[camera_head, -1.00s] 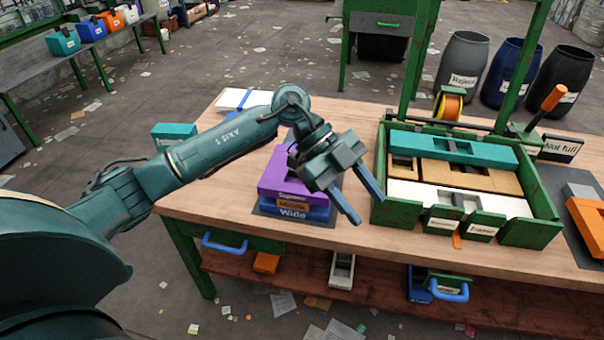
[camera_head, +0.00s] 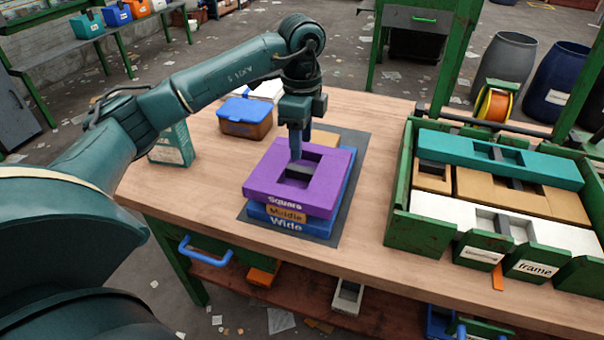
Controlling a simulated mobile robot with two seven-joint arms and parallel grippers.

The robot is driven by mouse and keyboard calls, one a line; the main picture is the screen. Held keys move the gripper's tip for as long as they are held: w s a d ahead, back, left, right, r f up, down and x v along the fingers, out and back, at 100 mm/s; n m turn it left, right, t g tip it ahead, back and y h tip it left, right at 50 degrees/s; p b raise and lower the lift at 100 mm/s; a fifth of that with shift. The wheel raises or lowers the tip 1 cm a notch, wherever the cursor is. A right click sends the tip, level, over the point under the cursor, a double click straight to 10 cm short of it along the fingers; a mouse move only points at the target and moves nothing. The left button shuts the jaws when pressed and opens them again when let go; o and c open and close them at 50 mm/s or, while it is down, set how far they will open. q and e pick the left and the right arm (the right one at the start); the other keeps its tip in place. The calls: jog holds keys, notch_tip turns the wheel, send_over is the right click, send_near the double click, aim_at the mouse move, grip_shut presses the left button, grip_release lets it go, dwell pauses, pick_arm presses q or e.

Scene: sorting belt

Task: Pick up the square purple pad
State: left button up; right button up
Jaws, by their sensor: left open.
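The square purple pad (camera_head: 326,168) lies on top of a small stack on the workbench. It has a square opening with a dark bar across it and a label reading "Square" on its front. Under it are a tan "Middle" piece (camera_head: 286,214) and a blue "Wide" piece (camera_head: 310,229). My left gripper (camera_head: 297,155) points straight down above the pad's opening, at its back left part. It is open and holds nothing; its fingers overlap in this view. I cannot tell whether the tips touch the pad. My right gripper is out of view.
The stack stands on a dark mat (camera_head: 352,160). A green crate (camera_head: 417,233) with teal, tan and white pieces stands to the right. A blue-and-brown box (camera_head: 245,118) and a teal box (camera_head: 172,147) stand behind left. Bare wood lies between stack and crate.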

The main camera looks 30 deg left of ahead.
aim_at(301, 168)
pick_arm(q)
jog(key=f, duration=0.8)
jog(key=shift+w+a, duration=0.15)
jog(key=shift+a, duration=0.05)
grip_shut()
